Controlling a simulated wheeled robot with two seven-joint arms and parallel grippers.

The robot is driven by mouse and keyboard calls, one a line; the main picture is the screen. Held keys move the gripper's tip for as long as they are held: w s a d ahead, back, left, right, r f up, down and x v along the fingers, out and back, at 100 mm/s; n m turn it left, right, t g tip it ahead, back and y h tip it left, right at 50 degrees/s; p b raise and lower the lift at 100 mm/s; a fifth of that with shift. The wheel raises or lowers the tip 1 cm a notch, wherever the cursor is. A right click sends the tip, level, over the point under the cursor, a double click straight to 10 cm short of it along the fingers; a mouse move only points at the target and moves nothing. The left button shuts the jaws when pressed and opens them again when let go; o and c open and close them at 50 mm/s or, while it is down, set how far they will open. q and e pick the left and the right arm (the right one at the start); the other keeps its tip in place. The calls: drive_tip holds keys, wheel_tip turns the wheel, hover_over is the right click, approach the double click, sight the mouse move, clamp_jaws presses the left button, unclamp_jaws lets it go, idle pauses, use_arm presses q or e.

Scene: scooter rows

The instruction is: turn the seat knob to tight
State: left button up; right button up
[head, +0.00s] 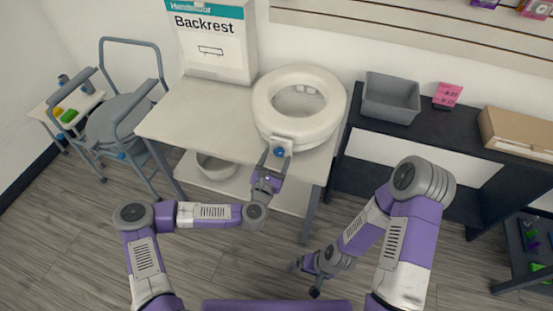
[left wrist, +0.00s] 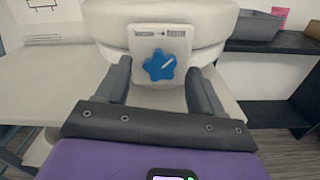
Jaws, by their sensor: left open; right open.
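The seat knob is a blue star-shaped knob (left wrist: 160,66) with a white line on it, on a white plate (left wrist: 144,44) at the front of the raised toilet seat. The line points to the upper right, and small marks sit at the plate's top. In the head view the knob (head: 279,152) shows at the front of the white seat (head: 325,125). My left gripper (head: 276,160) is open, its fingers on either side of and short of the knob; I cannot tell if they touch it. My right gripper (head: 304,278) is low, away from the seat, and empty.
The seat stands on a light table (head: 190,124) beside a Backrest box (head: 215,40). A commode chair (head: 122,105) is at left. A dark shelf (head: 440,128) at right bears a grey bin (head: 391,98), a pink sign (head: 447,95) and a cardboard box (head: 520,132).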

use_arm(q)
drive_tip(key=shift+w+d, duration=0.1)
drive_tip(key=shift+w, duration=0.3)
drive_tip(key=c, duration=1.1)
drive_tip(key=shift+o, duration=0.2)
